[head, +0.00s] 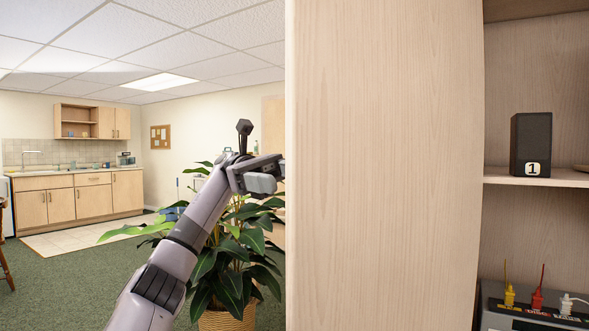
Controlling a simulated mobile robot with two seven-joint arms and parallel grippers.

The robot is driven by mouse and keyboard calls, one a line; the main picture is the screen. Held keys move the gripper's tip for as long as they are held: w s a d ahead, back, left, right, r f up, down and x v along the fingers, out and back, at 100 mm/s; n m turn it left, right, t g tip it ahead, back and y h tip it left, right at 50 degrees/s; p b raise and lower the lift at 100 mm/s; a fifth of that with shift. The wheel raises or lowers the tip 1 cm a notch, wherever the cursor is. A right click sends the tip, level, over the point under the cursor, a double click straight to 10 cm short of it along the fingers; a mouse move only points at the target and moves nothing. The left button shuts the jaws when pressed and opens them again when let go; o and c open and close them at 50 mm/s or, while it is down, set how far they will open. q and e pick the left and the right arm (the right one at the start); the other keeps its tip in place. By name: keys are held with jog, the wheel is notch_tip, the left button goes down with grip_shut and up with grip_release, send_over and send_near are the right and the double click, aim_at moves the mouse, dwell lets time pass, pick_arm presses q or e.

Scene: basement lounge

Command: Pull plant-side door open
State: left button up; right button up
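The plant-side door (385,170) is a large pale wood panel filling the middle of the head view, standing ajar. The cabinet's shelves show past its right edge. The leafy plant (235,255) stands in a woven basket to the left of the door. My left arm rises in front of the plant, and its gripper (268,173) is at the door's left edge. The door's edge cuts off the gripper's far end, so its fingertips are hidden. I cannot tell whether it touches or grips the door. My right gripper is out of view.
Inside the cabinet, a black box marked 1 (531,145) stands on a shelf (545,179). Open green carpet (80,285) lies at left, with kitchen cabinets (80,198) far behind.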

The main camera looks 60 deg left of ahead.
pick_arm(q)
jog(key=shift+s+a+p, duration=0.15)
jog(key=shift+a+p, duration=0.2)
jog(key=shift+a, duration=0.65)
